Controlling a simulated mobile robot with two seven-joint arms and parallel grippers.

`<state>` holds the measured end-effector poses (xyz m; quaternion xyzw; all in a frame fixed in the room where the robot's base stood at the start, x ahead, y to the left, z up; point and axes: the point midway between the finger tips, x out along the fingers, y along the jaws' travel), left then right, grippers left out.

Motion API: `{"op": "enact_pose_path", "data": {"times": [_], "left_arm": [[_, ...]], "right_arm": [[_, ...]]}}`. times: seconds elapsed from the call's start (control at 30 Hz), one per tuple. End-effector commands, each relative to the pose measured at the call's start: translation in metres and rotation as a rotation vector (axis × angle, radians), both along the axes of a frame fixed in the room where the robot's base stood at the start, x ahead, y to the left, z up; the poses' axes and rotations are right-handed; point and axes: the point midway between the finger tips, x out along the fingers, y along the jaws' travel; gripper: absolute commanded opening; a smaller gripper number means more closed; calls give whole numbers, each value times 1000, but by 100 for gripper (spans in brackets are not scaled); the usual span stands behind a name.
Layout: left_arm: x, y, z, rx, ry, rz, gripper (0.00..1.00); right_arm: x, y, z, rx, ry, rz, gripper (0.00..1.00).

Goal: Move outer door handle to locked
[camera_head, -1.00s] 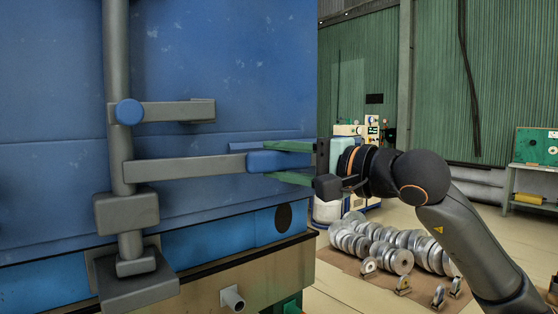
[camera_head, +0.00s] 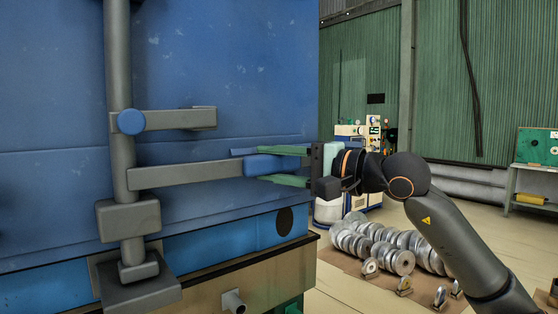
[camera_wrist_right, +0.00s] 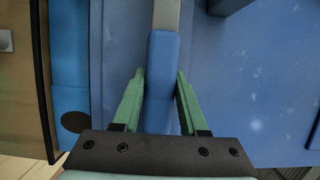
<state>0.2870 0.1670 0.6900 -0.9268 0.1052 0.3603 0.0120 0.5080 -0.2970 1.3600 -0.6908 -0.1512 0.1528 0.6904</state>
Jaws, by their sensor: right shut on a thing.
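The outer door handle is a grey lever (camera_head: 195,174) with a blue grip (camera_head: 272,164) at its right end. It sticks out from a vertical grey rod (camera_head: 120,75) on the blue door (camera_head: 220,60). My right gripper (camera_head: 262,166) comes from the right, with its green fingers on both sides of the grip. In the right wrist view the blue grip (camera_wrist_right: 162,70) lies between the fingers (camera_wrist_right: 161,75), and the gripper is shut on it. Small gaps seem to show there. My left gripper is not in view.
A grey bracket with a round blue knob (camera_head: 131,122) sits above the lever. A grey block (camera_head: 128,217) is on the rod below. Metal rolls (camera_head: 385,245) lie on the floor at right.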

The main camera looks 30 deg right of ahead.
Motion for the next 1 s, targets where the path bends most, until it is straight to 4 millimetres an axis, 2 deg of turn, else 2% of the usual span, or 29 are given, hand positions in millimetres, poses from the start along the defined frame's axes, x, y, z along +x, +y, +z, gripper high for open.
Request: {"op": "enact_pose_path", "data": {"times": [0.17,0.5,0.53,0.77,1.0], "left_arm": [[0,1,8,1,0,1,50],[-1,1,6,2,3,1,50],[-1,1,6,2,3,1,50],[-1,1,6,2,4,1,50],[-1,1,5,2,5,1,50]], "right_arm": [[11,0,1,1,0,48,0],[13,-1,1,1,-5,53,0],[13,-1,1,1,-5,53,46],[12,-1,0,2,-4,53,72],[12,-1,0,1,-3,53,72]]}}
